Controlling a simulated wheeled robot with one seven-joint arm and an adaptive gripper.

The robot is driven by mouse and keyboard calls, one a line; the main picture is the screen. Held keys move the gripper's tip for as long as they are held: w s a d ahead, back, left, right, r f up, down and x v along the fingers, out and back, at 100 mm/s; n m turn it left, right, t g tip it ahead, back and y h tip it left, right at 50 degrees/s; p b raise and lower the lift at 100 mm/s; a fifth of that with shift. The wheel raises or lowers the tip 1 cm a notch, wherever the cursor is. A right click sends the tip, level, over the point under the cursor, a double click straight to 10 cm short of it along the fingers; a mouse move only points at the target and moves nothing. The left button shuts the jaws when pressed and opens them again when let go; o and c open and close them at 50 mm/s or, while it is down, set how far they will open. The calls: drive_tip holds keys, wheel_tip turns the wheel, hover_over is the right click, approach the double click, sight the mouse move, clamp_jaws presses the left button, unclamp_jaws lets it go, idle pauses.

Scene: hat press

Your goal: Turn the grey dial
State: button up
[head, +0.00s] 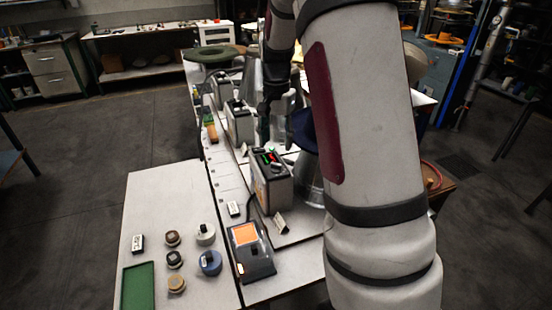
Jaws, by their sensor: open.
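A round grey dial (205,238) with a small dark knob on top sits on the white table at the lower left, just above a blue dial (210,266). My gripper (278,128) is farther back, above the row of machines and well away from the grey dial. Its dark fingers are apart and I see nothing held between them. My arm hides part of the bench to the right.
Several small brown and tan round pieces (176,285) stand left of the dials. A green tray (139,288) lies at the front left. A black box with an orange screen (246,235) and a grey box with red and green lights (272,190) stand to the right.

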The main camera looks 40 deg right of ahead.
sight(277, 159)
wheel_tip(277, 159, down, 7)
drive_tip(key=shift+f+p, duration=0.15)
drive_tip(key=shift+p, duration=0.2)
drive_tip(key=shift+c, duration=0.3)
clamp_jaws()
